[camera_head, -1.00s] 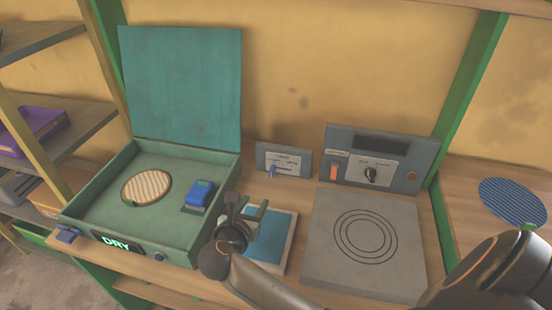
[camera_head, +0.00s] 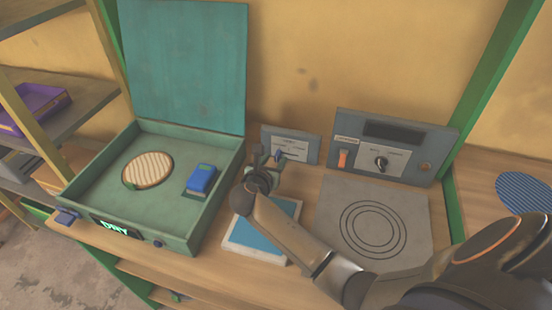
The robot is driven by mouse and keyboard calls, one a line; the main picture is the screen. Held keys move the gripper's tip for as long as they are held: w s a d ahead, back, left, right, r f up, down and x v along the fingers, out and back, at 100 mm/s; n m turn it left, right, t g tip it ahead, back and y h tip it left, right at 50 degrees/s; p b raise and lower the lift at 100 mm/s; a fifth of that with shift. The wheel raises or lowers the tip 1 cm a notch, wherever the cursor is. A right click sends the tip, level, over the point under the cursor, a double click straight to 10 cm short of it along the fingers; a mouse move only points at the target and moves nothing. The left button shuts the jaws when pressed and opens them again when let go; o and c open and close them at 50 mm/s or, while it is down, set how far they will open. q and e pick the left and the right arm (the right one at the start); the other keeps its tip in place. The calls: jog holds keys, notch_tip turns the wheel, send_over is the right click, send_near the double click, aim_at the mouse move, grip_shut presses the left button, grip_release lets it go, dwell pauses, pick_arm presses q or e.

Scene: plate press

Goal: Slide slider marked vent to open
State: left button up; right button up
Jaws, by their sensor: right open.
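The small grey slider panel (camera_head: 302,149) stands upright against the back wall, between the green box and the hotplate. It has a pale label plate whose print is too small to read. A blue slider knob (camera_head: 279,154) sits toward the left of its slot, partly hidden by my gripper. My right gripper (camera_head: 268,157) is open, with its fingers at the panel's left part, close in front of the knob. Whether a finger touches the knob, I cannot tell. My left gripper is not in view.
The green box (camera_head: 176,229) with its lid up holds a striped disc (camera_head: 147,170) and a blue block (camera_head: 201,179). A blue-topped pad (camera_head: 259,238) lies below my right arm. The hotplate (camera_head: 415,240) and its control panel (camera_head: 407,155) are at right.

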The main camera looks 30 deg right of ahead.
aim_at(278, 156)
jog(key=shift+x, duration=1.15)
grip_shut()
dwell(0.6)
